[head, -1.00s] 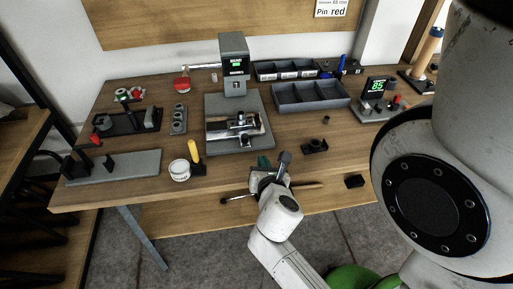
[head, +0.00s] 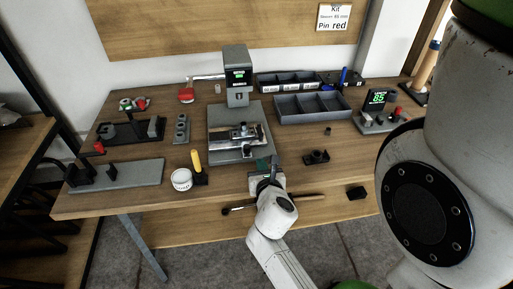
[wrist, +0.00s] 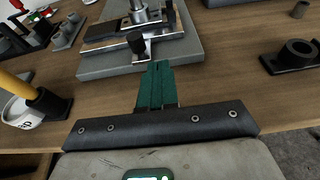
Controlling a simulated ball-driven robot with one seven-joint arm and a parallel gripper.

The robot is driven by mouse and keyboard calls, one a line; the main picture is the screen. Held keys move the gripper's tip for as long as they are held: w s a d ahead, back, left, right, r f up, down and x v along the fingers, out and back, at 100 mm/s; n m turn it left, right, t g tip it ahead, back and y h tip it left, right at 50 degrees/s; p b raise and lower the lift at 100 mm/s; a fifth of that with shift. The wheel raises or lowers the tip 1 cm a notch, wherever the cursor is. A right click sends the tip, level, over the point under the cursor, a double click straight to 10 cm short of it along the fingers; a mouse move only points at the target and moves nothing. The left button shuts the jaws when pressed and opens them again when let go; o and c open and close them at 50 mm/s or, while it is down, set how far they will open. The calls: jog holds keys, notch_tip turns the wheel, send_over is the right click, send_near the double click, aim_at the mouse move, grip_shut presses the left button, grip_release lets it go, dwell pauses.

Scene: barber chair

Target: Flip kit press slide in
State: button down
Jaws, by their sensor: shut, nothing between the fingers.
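The press (head: 237,60) is a grey head with a small lit display, on a column above a grey base plate (head: 255,112). A metal slide (head: 222,137) lies across the plate below the head. In the wrist view the slide has a dark knob (wrist: 136,42) on its near side, just beyond my fingertips. My gripper (head: 264,161) is at the front edge of the base plate. Its green fingers (wrist: 157,68) are together and empty, pointing at the knob. I cannot tell whether the fingertips touch it.
A white cup (head: 181,180) and a yellow-handled tool (head: 197,161) stand left of the press. A black ring block (head: 316,157) lies to the right. Grey bins (head: 312,114) stand behind.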

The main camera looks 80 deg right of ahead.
send_near(254, 142)
jog(key=x, duration=0.5)
jog(key=shift+d+p, duration=0.1)
jog(key=shift+p, duration=0.2)
